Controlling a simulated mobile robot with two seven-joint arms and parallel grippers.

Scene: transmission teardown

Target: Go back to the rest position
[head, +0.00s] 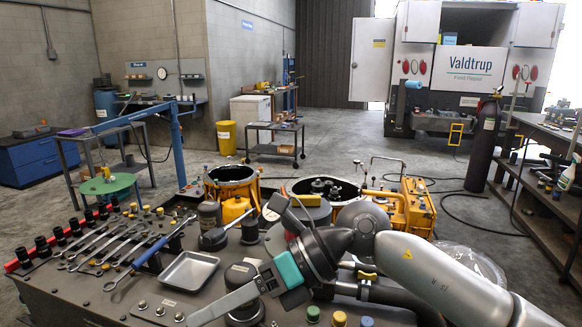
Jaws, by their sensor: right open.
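My right arm comes in from the right, over the dark workbench (75,287), and bends at the wrist beside a teal band. My right gripper (222,305) points down and to the left, toward the bottom edge of the picture. Its long grey finger side shows over the bench, near the metal tray (190,271). The jaws are open, and I see nothing held between them. The far finger is hard to make out. My left gripper is not in view.
Wrenches (100,246) and black sockets (43,247) lie at the bench's left. Yellow-rimmed housings (232,176) stand behind my arm, beside a yellow machine (416,205). A purple gas cylinder (483,147) and shelving (548,190) stand right. The floor behind is mostly open.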

